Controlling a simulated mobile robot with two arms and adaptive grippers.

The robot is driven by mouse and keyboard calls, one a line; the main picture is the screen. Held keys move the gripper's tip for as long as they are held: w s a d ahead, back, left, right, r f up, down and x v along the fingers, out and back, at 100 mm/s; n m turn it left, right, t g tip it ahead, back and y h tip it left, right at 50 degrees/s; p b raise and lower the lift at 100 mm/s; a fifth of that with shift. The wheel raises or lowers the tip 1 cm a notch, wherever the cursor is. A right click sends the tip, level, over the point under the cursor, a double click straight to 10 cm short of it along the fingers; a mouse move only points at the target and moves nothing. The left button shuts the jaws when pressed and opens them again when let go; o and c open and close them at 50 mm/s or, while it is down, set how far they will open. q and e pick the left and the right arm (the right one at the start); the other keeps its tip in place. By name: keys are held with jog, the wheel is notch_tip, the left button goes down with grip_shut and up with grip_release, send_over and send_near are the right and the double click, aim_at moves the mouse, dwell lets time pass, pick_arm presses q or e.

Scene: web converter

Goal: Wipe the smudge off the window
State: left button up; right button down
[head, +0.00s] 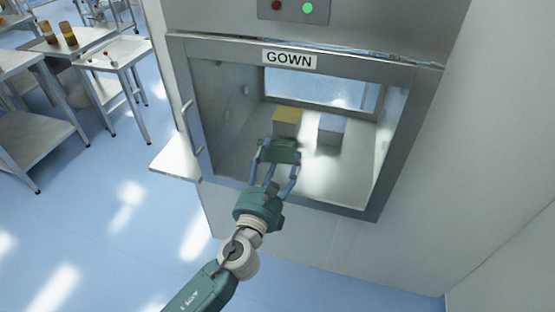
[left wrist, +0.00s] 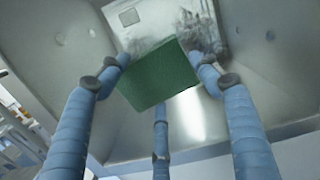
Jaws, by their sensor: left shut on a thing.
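The window (head: 340,170) is the glass pane in the grey metal hatch door labelled GOWN. My left gripper (head: 277,163) is in front of its lower middle, with its blue fingers shut on a green pad (head: 284,150). The pad also shows in the left wrist view (left wrist: 160,75), held flat between the fingers of my left gripper (left wrist: 160,68). A dark, patchy smudge (left wrist: 203,35) shows just beyond the pad in that view. I cannot make the smudge out clearly in the head view. Whether the pad touches the glass I cannot tell. My right gripper is not in view.
A yellow-topped box (head: 287,119) and a pale box (head: 331,128) show behind the glass. A door handle (head: 190,127) is at the left, with a small shelf (head: 175,158) beside it. Tables (head: 118,52) stand at the far left. The floor (head: 90,215) between is clear.

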aim_at(302, 150)
pick_arm(q)
jog(key=shift+w+d, duration=0.15)
jog(key=shift+w, duration=0.3)
jog(key=shift+s+d, duration=0.2)
jog(key=shift+d, duration=0.45)
jog(key=shift+s+d, duration=0.25)
jog(key=shift+d, duration=0.35)
jog(key=shift+s+d, duration=0.2)
jog(key=shift+d, duration=0.45)
